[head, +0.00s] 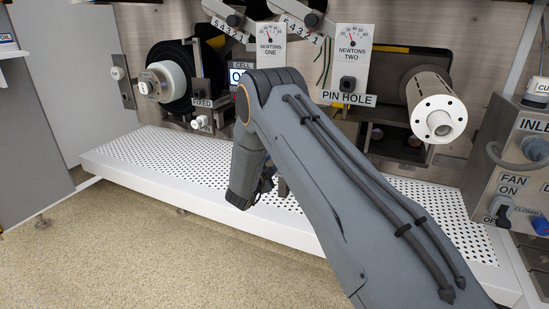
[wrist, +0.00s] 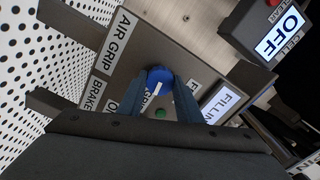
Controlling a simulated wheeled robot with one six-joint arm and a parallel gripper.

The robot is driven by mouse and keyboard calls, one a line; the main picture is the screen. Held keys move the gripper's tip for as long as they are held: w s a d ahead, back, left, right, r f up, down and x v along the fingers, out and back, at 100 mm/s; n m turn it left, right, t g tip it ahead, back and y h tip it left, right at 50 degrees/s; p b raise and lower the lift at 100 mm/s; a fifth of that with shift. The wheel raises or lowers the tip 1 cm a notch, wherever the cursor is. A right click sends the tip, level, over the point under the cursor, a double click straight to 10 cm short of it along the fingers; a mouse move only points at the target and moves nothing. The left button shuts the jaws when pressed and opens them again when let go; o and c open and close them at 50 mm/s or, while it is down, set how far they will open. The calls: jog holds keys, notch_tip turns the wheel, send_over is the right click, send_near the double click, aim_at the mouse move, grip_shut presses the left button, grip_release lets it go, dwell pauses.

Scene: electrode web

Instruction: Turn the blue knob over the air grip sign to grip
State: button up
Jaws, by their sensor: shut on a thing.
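The blue knob (wrist: 159,75) shows in the wrist view between the two fingers of my gripper (wrist: 158,88), which is shut on it. A white pointer line on the knob runs slanted, toward the lower left. The AIR GRIP sign (wrist: 121,41) is a white plate to the left of the knob. Lettering just below the knob is partly hidden by the fingers, and a label on the right is cut off to its first letter. In the head view my arm hides the knob and the sign, and the fingers are mostly covered.
A green button (wrist: 160,113) sits below the knob between the fingers. A BRAKE sign (wrist: 96,90) is at left, and a lit FILLING plate (wrist: 217,102) at right. A box reading OFF (wrist: 281,36) stands upper right. The perforated white shelf (head: 150,160) lies below the panel.

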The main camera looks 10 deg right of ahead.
jog(key=shift+m+p, duration=0.35)
jog(key=shift+m, duration=0.45)
jog(key=o, duration=1)
jog(key=shift+o, duration=0.2)
jog(key=p+v, duration=0.3)
jog(key=v, duration=0.4)
jog(key=shift+s+a, duration=0.2)
jog(key=shift+s, duration=0.15)
